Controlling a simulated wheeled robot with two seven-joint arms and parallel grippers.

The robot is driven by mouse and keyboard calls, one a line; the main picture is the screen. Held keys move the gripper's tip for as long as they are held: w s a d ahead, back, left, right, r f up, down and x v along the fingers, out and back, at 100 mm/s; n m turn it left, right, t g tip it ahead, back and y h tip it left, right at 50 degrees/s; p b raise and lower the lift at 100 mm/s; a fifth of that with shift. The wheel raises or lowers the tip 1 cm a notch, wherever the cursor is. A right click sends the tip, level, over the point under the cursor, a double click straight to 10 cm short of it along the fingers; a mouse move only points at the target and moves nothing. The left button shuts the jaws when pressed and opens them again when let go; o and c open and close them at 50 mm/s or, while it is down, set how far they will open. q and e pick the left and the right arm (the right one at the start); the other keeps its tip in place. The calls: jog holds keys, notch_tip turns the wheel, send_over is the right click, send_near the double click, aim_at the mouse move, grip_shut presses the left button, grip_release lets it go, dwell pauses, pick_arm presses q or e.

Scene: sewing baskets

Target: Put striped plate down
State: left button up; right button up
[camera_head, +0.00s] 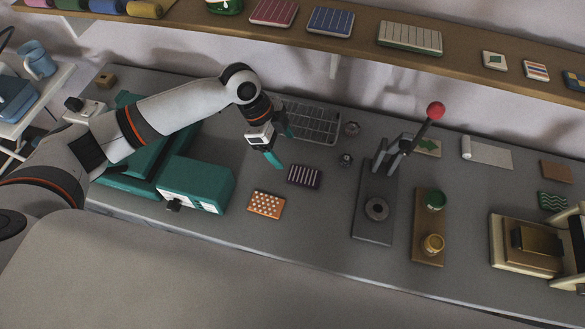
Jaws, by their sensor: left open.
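A dark purple striped plate (304,176) lies flat on the grey worktop (320,225), just right of the orange dotted plate (265,204). My left gripper (280,147) reaches in from the left with its teal fingers spread and nothing between them. It is above and a little left of the striped plate, apart from it. My right gripper is not in view.
A teal sewing machine (195,184) stands to the left. A wire rack (312,122) lies behind the plate. A lever press (375,215) with a red knob stands to the right, near a wooden board (428,238) with two small jars. Worktop in front is clear.

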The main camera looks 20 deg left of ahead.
pick_arm(q)
jog(key=p, duration=0.1)
send_near(303, 176)
jog(key=shift+s+d+f, duration=0.15)
jog(key=shift+d+f, duration=0.4)
jog(key=shift+f, duration=0.35)
jog(key=shift+d+f+p, duration=0.2)
jog(key=shift+f+p, duration=0.25)
jog(key=shift+f, duration=0.05)
jog(key=p+x, duration=0.1)
jog(key=x, duration=0.2)
jog(key=shift+w+f, duration=0.2)
jog(key=shift+d+f, duration=0.2)
jog(key=shift+f, duration=0.25)
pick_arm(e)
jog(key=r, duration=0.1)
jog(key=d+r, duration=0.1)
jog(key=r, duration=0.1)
pick_arm(q)
jog(key=shift+c, duration=1.2)
jog(key=c, duration=0.9)
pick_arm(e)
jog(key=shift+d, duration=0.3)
